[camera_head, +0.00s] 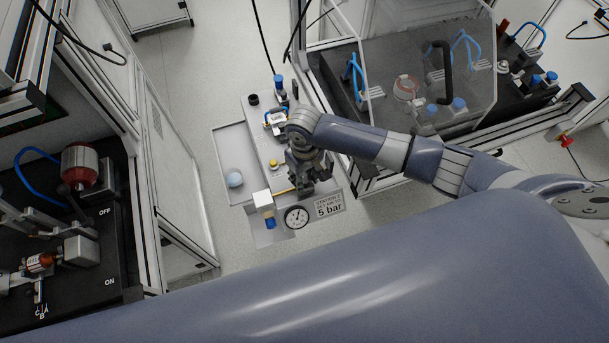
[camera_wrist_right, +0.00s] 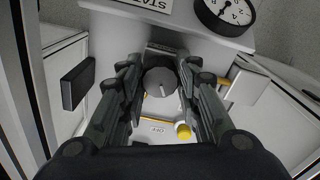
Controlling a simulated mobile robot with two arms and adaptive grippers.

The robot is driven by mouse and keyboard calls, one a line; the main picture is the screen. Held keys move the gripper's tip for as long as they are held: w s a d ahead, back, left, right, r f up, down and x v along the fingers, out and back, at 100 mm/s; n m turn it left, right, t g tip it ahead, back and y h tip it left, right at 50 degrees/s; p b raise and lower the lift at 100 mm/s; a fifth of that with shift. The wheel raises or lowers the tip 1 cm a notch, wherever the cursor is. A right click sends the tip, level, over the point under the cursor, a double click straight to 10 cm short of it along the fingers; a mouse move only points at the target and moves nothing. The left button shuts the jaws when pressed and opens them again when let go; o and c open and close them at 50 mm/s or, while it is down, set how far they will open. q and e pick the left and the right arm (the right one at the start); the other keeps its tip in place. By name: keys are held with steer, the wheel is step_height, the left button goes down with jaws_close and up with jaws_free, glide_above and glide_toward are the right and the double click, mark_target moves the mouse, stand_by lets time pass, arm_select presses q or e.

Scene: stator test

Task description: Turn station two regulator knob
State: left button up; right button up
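The grey round regulator knob (camera_wrist_right: 160,82), with a pale pointer line on its face, is in the middle of the right wrist view. My right gripper (camera_wrist_right: 159,73) has its fingers apart, one on each side of the knob, with narrow gaps seeming to remain. In the head view my right gripper (camera_head: 310,180) is over the right edge of the station panel, and it hides the knob. The gauge also shows in the wrist view (camera_wrist_right: 225,14). My left gripper is not in view.
A yellow button (camera_wrist_right: 183,130) is close to the right finger. A clear-walled enclosure (camera_head: 420,70) stands to the right, close to my arm.

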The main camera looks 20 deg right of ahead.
mark_target(304, 178)
steer(key=shift+r+n+p, duration=0.25)
steer(key=shift+n+p, duration=0.55)
steer(key=shift+p, duration=0.15)
steer(key=shift+n+p, duration=0.55)
steer(key=shift+n, duration=0.35)
steer(key=shift+f+n, duration=0.2)
steer(key=shift+n, duration=0.6)
steer(key=o, duration=1.1)
steer(key=shift+c, duration=0.2)
step_height(304, 178, up, 12)
